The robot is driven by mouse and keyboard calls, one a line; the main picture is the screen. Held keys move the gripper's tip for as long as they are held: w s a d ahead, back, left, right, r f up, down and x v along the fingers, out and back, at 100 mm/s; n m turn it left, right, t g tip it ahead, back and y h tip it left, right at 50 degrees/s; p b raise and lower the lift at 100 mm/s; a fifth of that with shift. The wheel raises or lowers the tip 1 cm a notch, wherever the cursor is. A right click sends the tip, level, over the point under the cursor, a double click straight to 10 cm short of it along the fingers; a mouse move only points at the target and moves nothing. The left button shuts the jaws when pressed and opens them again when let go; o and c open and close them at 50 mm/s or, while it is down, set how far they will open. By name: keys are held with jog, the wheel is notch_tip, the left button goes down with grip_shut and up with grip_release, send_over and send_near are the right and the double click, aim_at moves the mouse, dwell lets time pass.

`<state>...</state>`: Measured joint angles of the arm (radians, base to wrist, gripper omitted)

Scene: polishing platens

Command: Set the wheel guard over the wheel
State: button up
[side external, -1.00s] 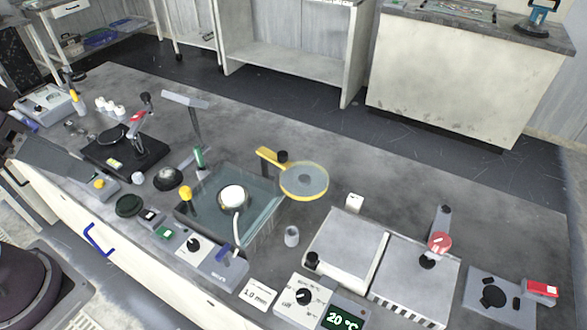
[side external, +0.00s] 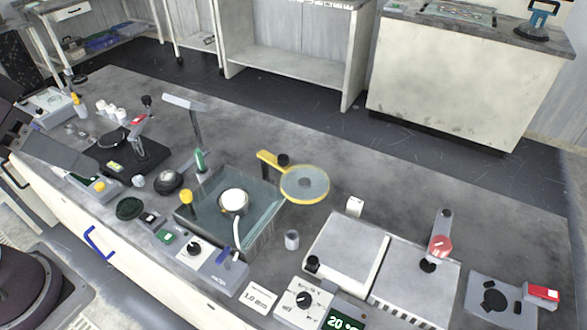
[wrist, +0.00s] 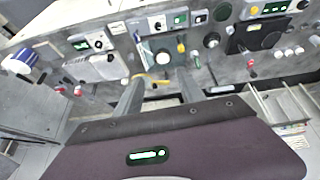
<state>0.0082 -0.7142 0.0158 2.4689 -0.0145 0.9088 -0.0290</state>
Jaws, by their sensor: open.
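The wheel guard, which I take to be the yellow-rimmed clear disc (side external: 304,184), sits on a yellow arm with a black knob, right of the glass-walled basin (side external: 262,222). The likely wheel, a white round disc (side external: 233,201), lies in the basin and is uncovered from above. The guard is beside it, not over it. In the wrist view the white disc (wrist: 162,57) shows beyond my gripper (wrist: 160,76), with a yellow arc of the guard (wrist: 152,80) partly between the fingers. My gripper is open and empty. Part of the guard is hidden by a finger.
A black platen unit (side external: 128,148) stands on the bench at left. A small grey cup (side external: 292,240), a grey plate box (side external: 346,250) and a red-knobbed lever (side external: 439,244) are to the right. An upright post (side external: 192,120) rises behind the basin. The bench's back strip is clear.

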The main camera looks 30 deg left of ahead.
jog(key=w+r+n+g+h, duration=0.1)
jog(key=w+r+n+h, duration=0.2)
jog(key=w, duration=0.5)
jog(key=n+g+y, duration=0.3)
jog(key=n+g, duration=0.1)
jog(key=n, duration=1.2)
send_over(282, 157)
notch_tip(282, 157, down, 23)
jog(key=shift+f, duration=0.15)
notch_tip(282, 157, down, 6)
jog(key=shift+w+f, duration=0.1)
jog(key=shift+f, duration=0.1)
jog(key=shift+c, duration=0.3)
